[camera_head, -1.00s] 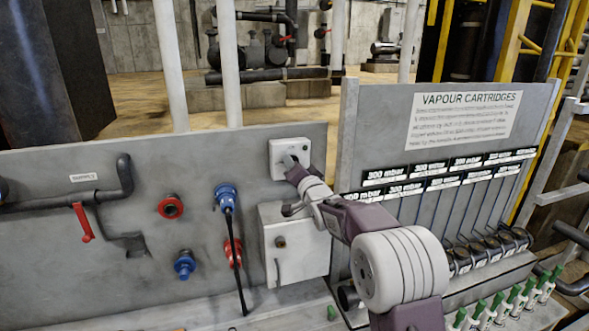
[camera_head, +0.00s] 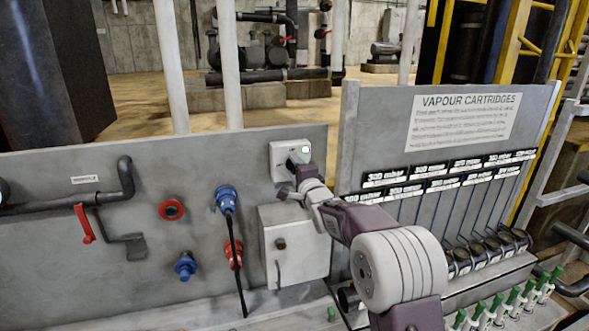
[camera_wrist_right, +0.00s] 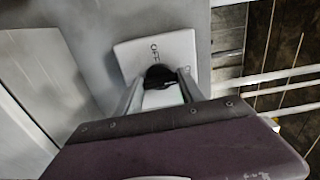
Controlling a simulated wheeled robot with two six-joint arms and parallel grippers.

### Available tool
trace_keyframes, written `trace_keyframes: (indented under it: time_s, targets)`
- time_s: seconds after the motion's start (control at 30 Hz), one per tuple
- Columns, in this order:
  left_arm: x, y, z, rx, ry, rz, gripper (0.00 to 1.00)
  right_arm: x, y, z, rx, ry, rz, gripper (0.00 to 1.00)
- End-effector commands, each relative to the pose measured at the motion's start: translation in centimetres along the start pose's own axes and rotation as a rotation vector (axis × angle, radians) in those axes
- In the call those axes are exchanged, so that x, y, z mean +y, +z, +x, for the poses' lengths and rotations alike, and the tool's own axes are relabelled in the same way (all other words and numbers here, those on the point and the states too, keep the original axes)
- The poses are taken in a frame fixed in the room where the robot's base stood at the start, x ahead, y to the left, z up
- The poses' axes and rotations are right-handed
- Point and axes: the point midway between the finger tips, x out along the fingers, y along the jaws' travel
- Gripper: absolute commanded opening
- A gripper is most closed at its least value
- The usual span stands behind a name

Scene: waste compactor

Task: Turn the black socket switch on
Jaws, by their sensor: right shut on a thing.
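The white switch box (camera_head: 283,152) is mounted on the grey panel, near its top right edge. My right gripper (camera_head: 291,165) is at the front of the box. In the right wrist view the box (camera_wrist_right: 135,56) carries small dark markings above a black knob (camera_wrist_right: 157,71). My right gripper (camera_wrist_right: 158,84) is shut on this black switch, one finger on each side, and hides its lower part. My left gripper is not in view.
A grey box (camera_head: 298,245) with a knob and handle sits below the switch. A blue plug (camera_head: 226,196) with a black cable and red and blue sockets are to the left. The vapour cartridges board (camera_head: 455,125) stands to the right.

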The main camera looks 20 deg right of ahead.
Motion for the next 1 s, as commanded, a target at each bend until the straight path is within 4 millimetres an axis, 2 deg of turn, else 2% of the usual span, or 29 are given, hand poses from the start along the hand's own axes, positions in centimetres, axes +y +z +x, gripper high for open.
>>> trace_keyframes:
  time_s: [0.63,0.67,0.73,1.0]
  targets:
    - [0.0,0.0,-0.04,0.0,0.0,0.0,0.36,0.32,-0.1,-0.01,0.003,0.007,0.05,0.05]
    - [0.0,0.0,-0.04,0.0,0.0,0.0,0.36,0.33,-0.1,-0.01,0.003,0.007,0.05,0.48]
    - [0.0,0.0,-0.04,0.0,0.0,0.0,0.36,0.31,-0.1,-0.01,0.002,0.007,0.049,0.67]
    - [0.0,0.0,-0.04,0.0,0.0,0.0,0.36,0.18,-0.04,-0.01,0.001,0.004,0.047,0.67]
